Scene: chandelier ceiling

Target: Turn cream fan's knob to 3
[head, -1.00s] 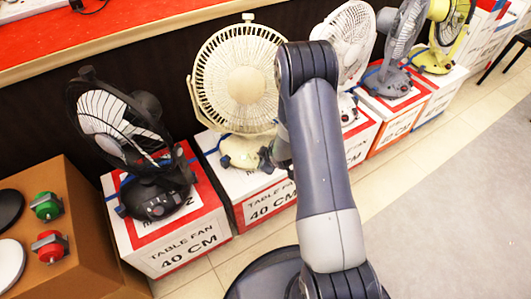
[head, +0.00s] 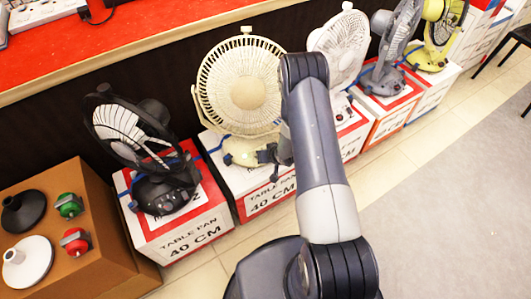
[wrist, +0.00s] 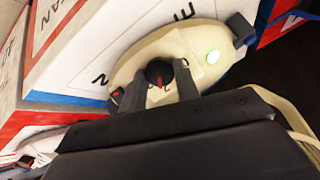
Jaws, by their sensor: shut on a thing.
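The cream fan (head: 243,88) stands on a white and red box, its round grille facing me in the head view. The dark knob (wrist: 159,71) with a red mark sits on the base. My gripper (wrist: 158,85) is shut on the knob, one finger on each side. In the head view my gripper (head: 268,154) is at the right side of the fan's base, partly hidden by my arm. Any numbers around the knob are not readable.
A black fan (head: 135,140) on its box stands to the left. White (head: 340,50), grey (head: 390,45) and yellow (head: 440,30) fans stand to the right. A brown box (head: 100,215) with discs and knobs is at the lower left. The floor at right is open.

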